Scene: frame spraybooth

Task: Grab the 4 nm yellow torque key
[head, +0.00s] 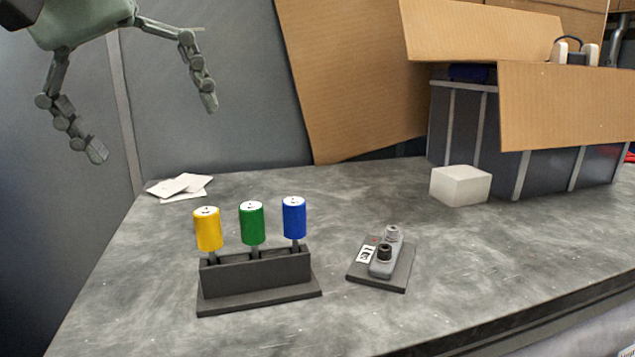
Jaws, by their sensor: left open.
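The yellow torque key (208,229) stands upright in the left slot of a dark holder (260,295) on the grey table. A green key (251,223) stands in the middle and a blue key (294,218) at the right of the same holder. Only the handles and short shaft parts show; the lower shafts are hidden in the holder. My left gripper (152,128) is at the upper left, open and empty, with its fingers pointing down. It is above and to the left of the yellow key, apart from it. My right gripper is not in view.
A small grey device on a dark plate (399,275) lies right of the holder. A white block (461,185) sits farther back, before a dark crate (545,166) with cardboard (570,105). White cards (181,187) lie at the back left. The table front is clear.

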